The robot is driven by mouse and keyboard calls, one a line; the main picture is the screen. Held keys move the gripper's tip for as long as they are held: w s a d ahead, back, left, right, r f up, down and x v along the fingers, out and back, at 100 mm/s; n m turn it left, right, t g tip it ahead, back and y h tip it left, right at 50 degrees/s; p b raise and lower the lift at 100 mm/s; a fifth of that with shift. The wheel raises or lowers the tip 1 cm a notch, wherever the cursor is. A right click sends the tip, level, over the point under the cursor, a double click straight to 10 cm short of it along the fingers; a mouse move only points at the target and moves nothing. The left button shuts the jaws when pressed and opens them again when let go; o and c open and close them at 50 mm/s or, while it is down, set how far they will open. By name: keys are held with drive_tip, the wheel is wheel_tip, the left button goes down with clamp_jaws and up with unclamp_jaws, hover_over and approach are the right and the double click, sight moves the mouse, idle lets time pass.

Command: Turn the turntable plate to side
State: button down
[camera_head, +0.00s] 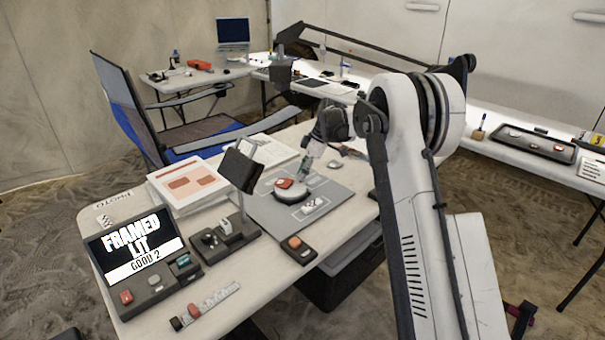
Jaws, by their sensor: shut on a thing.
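The turntable plate (292,195) is a small round disc with a pale side, on a grey mat (262,216) in the middle of the near table. A red piece (284,183) lies on top of it. My gripper (304,170) reaches down from behind and is shut at the far right rim of the plate. The fingertips are small and partly hidden, so the exact contact is hard to see. A small black-and-white scale marker (313,205) lies on the mat to the right of the plate.
A dark panel on a stand (239,169) rises left of the plate. A screen reading "FRAMED LIT GOOD 2" (136,247) stands front left. A small button box (298,249) sits at the mat's front edge. Papers (187,184) and a folding chair (170,125) are behind.

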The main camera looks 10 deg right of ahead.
drive_tip(key=c, duration=1.7)
unclamp_jaws()
drive_tip(key=v, duration=1.2)
